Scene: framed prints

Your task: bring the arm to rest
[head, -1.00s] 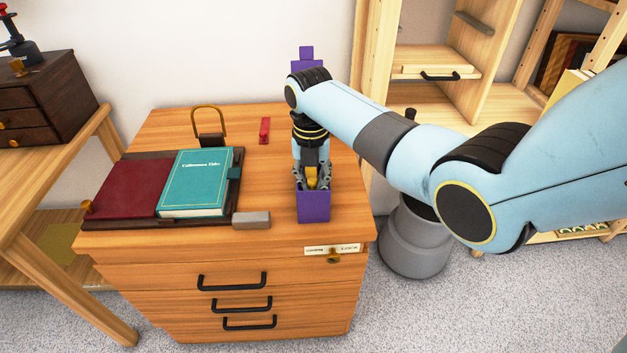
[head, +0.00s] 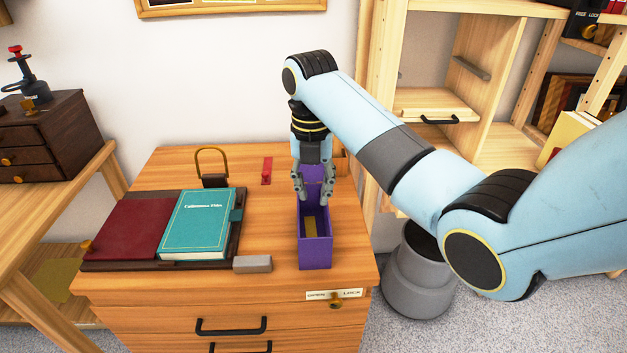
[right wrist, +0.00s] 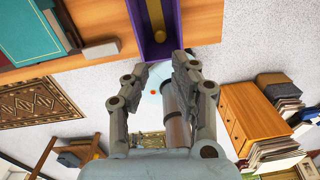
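My right gripper (head: 314,196) hangs fingers down above the narrow purple open box (head: 315,252) on the wooden cabinet. Its fingers are apart with nothing between them, which also shows in the right wrist view (right wrist: 161,70). A gold-coloured piece (head: 311,227) lies inside the purple box; its full shape is hidden by the walls. It also shows as a gold strip with a round knob (right wrist: 158,32) in the right wrist view. My left gripper is not in view.
A teal book (head: 198,225) lies on a dark tray left of the box. A grey block (head: 253,264), a brass-shackled padlock (head: 213,168) and a red piece (head: 266,171) are also on the cabinet top (head: 274,215). Wooden shelves (head: 480,75) stand at the right.

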